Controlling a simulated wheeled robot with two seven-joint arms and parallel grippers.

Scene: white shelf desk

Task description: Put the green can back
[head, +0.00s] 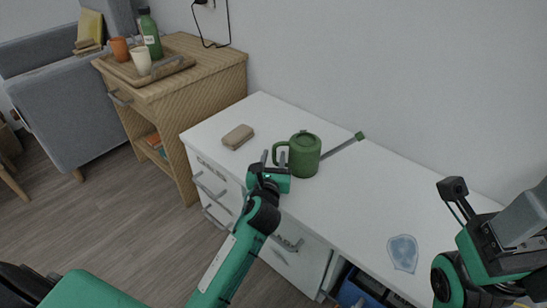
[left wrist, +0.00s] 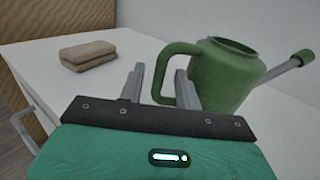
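The green can is a watering can (head: 304,156) with a side handle and a long spout ending in a green tip. It stands upright on the white desk top (head: 350,190). In the left wrist view the can (left wrist: 222,75) is right of centre, its handle facing me. My left gripper (head: 273,157) is at the handle side. In the left wrist view its two fingers (left wrist: 160,82) are apart, with the handle showing between them; no firm hold shows. My right gripper (head: 515,220) is at the right edge, partly cut off; its fingers are unclear.
A tan folded cloth or block (head: 238,137) lies left of the can. A blue-grey patch (head: 403,253) lies on the desk's right part. A wooden cabinet (head: 205,80) with a tray (head: 170,68), cups and a green bottle (head: 150,35) stands at the left. A wall runs behind.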

